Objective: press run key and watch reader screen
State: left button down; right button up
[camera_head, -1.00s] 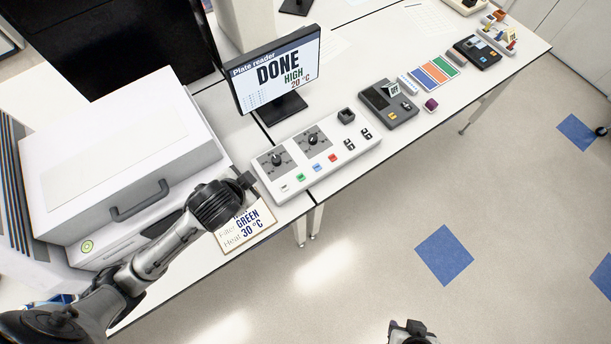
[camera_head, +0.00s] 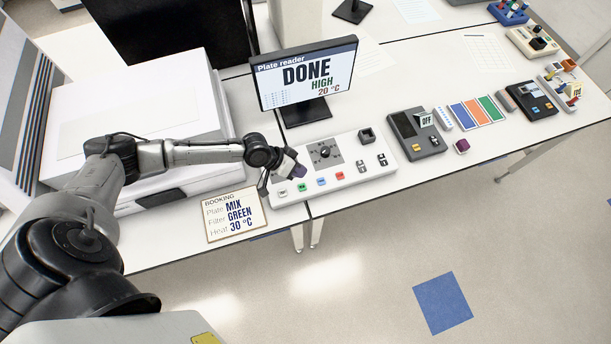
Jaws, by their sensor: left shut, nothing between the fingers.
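The plate reader screen (camera_head: 306,77) reads DONE, HIGH, 20 °C. In front of it lies the white control panel (camera_head: 345,182) with a row of small keys: white (camera_head: 282,193), green (camera_head: 302,187), blue (camera_head: 322,181) and red (camera_head: 340,176). Their labels are too small to read, so I cannot tell which is the run key. My left gripper (camera_head: 291,171) is shut and empty over the panel's left end, hiding the left dial; I cannot tell whether it touches. The right dial (camera_head: 324,151) is visible. My right gripper is out of view.
A booking card (camera_head: 236,215) reads MIX, GREEN, 30 °C at the table's front edge. The large white instrument (camera_head: 190,80) stands left of the panel.

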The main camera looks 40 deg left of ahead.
aim_at(301, 185)
pick_arm(q)
jog(key=shift+w+d+r, duration=0.1)
jog(key=shift+w+r, duration=0.15)
jog(key=shift+w, duration=0.05)
jog(key=shift+f, duration=0.15)
notch_tip(301, 185, down, 9)
jog(key=b, duration=0.7)
jog(key=shift+r+b, duration=0.2)
jog(key=shift+b, duration=0.15)
dwell(0.4)
dwell(0.9)
jog(key=shift+f, duration=0.15)
dwell(0.4)
